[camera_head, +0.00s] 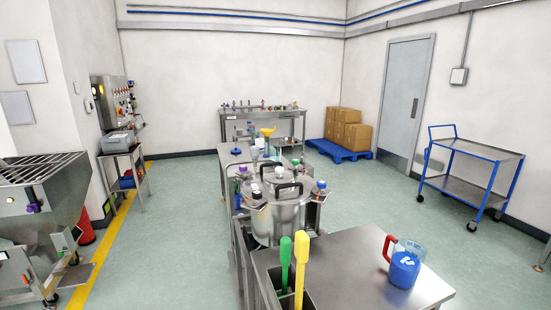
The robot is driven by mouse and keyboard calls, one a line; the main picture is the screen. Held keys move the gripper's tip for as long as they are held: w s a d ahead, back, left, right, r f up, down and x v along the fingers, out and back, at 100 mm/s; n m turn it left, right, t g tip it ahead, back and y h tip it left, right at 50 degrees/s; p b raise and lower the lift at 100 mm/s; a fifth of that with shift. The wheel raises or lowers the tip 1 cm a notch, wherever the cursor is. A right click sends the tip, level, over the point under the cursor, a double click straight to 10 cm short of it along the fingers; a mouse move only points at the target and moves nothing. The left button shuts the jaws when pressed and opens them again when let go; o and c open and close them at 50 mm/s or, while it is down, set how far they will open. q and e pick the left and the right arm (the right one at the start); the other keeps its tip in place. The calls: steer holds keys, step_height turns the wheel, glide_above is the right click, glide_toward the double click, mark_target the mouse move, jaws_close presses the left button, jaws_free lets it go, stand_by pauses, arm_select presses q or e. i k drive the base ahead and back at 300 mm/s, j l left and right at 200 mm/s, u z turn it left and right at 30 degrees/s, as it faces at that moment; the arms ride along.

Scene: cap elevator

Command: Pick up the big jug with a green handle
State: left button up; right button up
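I cannot make out a big jug with a green handle in the head view. A clear jug with a red handle (388,246) and blue contents or a blue part stands on the steel table (350,250) at the lower right. A green handle (285,262) stands upright beside a yellow handle (301,262) in a steel holder at the table's left end. What these handles belong to is hidden in the holder. Neither of my grippers is in view.
A steel vessel (281,219) with black handles stands behind the table. A blue-framed cart (472,168) is at the right, boxes on a blue pallet (349,154) at the back. A steel machine (38,215) stands at the left. Open floor lies on both sides.

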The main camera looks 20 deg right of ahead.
mark_target(276, 155)
steer(key=u, duration=1.8)
steer(key=i+j, duration=0.1)
steer(key=i, duration=0.2)
steer(key=i+j+u, duration=0.15)
steer(key=i+l+z, duration=0.2)
steer(key=z, duration=0.25)
steer(key=i+l+z, duration=0.1)
steer(key=i+z, duration=0.75)
steer(key=i+j+z, duration=0.1)
steer(key=z, duration=0.35)
steer(key=i+l, duration=0.1)
steer(key=i, duration=0.65)
steer(key=i+l+z, duration=0.15)
steer(key=i, duration=1.35)
steer(key=i+z, duration=0.15)
steer(key=i, duration=0.65)
steer(key=i+j, duration=0.1)
steer(key=i, duration=0.65)
steer(key=i+z, duration=0.1)
steer(key=i, duration=0.65)
steer(key=i+j+z, duration=0.1)
steer(key=i, duration=0.65)
steer(key=i+j+z, duration=0.1)
steer(key=z, duration=3.65)
